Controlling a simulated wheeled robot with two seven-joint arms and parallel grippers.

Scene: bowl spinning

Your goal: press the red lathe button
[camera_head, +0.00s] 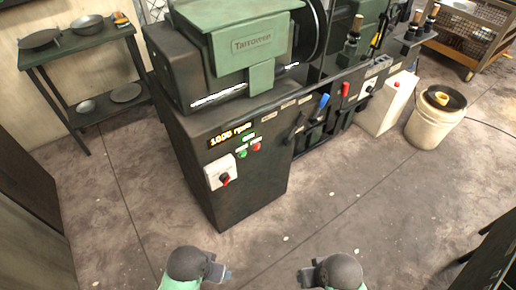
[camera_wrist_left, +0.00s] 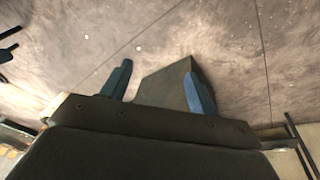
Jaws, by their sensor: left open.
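The red lathe button (camera_head: 257,147) is a small round button on the front panel of the dark lathe cabinet (camera_head: 250,187). A green button (camera_head: 242,154) sits just left of it, with a lit display reading 1000 rpm (camera_head: 230,135) above. My left gripper (camera_head: 228,274) is low at the bottom of the head view, well apart from the panel. In the left wrist view its blue fingers (camera_wrist_left: 160,88) are open, with a grey block-like shape visible between them. My right gripper (camera_head: 301,276) is also low and apart from the lathe; its finger gap is too small to judge.
A white box with a red-handled rotary switch (camera_head: 220,172) sits below the buttons. A blue lever (camera_head: 324,101) is to the right. A white bucket (camera_head: 434,120) stands at right, a shelf with metal bowls (camera_head: 88,55) at left. The floor before the lathe is clear.

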